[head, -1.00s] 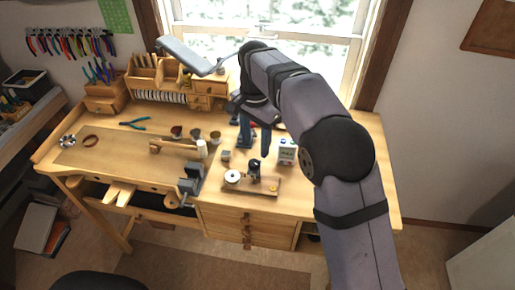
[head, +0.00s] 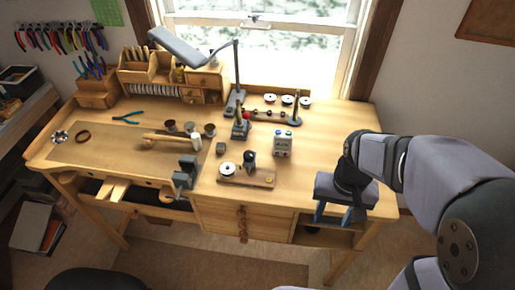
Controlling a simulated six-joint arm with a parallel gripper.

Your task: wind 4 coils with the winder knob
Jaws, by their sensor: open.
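The winder is a small wooden board (head: 237,181) near the bench's front edge, right of the vise. It carries a white disc (head: 227,168) at its left, a dark upright part (head: 249,160) in the middle and a small yellow piece (head: 269,180) at its right. Which part is the knob, and whether any wire is wound, is too small to tell. My gripper (head: 338,216) is open and empty, with blue fingers pointing down. In the picture it is right of the winder, over the bench's front right edge, apart from the board.
A rack of white spools (head: 288,100) and a lamp (head: 233,80) stand at the back. The bench's right side is fairly clear.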

